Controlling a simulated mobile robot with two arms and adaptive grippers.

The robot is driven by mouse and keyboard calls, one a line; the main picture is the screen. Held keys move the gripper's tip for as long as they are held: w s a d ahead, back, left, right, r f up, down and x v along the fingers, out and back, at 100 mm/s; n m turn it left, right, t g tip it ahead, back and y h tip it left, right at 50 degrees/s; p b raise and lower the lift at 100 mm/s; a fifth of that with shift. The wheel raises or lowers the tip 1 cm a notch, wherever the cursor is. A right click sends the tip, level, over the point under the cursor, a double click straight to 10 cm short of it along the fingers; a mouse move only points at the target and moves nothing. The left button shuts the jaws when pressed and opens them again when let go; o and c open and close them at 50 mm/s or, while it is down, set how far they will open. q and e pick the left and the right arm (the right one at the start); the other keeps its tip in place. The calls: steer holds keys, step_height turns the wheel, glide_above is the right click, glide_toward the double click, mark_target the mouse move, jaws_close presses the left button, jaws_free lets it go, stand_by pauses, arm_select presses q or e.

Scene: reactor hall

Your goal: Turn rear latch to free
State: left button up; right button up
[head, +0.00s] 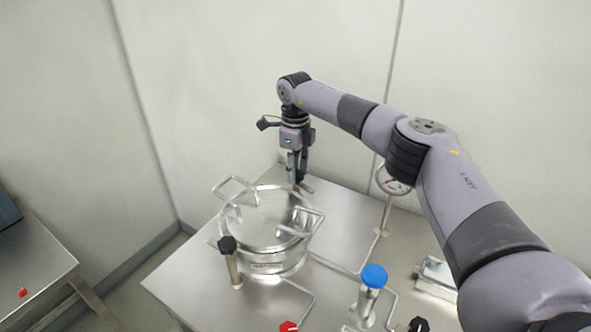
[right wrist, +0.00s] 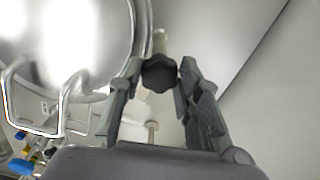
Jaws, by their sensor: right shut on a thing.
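The round metal vessel (head: 265,222) with a shiny lid and wire handles stands on the steel table. My right gripper (head: 297,180) points down behind the vessel's far right rim. In the right wrist view my right gripper (right wrist: 159,78) is shut on a black lobed knob, the rear latch (right wrist: 159,73), with a finger on each side. A pale post shows beyond the knob. The head view hides this knob behind the gripper. A second black-knobbed latch (head: 228,246) stands upright at the vessel's front left. My left gripper is not in view.
A pressure gauge (head: 394,180) stands on a post right of the vessel, under my right arm. A blue-capped cylinder (head: 373,278), pipes and a red knob (head: 289,327) are at the front. A side table (head: 35,260) is at left. Walls close off the back.

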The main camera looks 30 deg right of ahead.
steer(key=shift+n, duration=0.6)
steer(key=shift+r, duration=0.1)
steer(key=o, duration=1.1)
steer(key=shift+o, duration=0.2)
step_height(320, 180, up, 12)
stand_by(0.3)
